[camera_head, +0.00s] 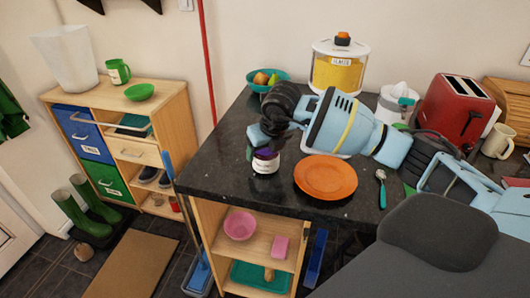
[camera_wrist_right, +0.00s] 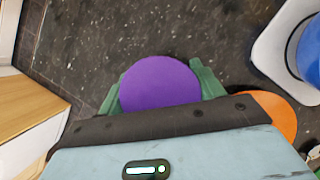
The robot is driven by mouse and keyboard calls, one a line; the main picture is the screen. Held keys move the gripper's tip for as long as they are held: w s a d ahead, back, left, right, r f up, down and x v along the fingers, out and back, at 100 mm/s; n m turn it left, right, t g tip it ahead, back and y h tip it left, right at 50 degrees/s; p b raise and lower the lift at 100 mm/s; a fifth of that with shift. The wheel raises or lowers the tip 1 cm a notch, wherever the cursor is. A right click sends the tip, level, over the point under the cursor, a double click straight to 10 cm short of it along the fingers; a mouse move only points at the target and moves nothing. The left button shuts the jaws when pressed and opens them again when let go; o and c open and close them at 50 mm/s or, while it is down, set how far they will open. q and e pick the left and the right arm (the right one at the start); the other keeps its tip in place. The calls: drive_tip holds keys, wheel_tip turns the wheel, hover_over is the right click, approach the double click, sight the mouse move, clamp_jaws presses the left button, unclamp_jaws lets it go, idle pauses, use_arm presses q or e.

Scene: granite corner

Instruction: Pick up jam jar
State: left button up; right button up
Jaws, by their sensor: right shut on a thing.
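The jam jar (camera_head: 266,165) has a purple lid and a pale label, and it is upright at the dark counter's left part. In the right wrist view its round purple lid (camera_wrist_right: 160,82) sits between my two green fingers. My right gripper (camera_head: 263,152) reaches down over the jar from the right and is shut on it, with a finger on either side of the lid. I cannot tell whether the jar's base touches the counter. The gripper hides part of the jar. My left gripper is not in view.
An orange plate (camera_head: 326,177) lies right of the jar, with a spoon (camera_head: 381,188) beyond it. A fruit bowl (camera_head: 261,82), a yellow-filled canister (camera_head: 338,70), a juicer (camera_head: 397,101) and a red toaster (camera_head: 461,108) stand behind. The counter's front left is clear.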

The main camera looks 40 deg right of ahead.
drive_tip(key=shift+w+r, duration=0.1)
drive_tip(key=shift+r, duration=0.5)
wheel_tip(320, 180, up, 2)
drive_tip(key=shift+r, duration=0.15)
drive_tip(key=s+a, duration=0.3)
drive_tip(key=s, duration=0.4)
drive_tip(key=s+a+r+b, duration=0.1)
drive_tip(key=s+a, duration=0.2)
drive_tip(key=s, duration=0.4)
drive_tip(key=shift+s+a+r, duration=0.25)
drive_tip(key=shift+s, duration=0.15)
drive_tip(key=shift+f, duration=0.1)
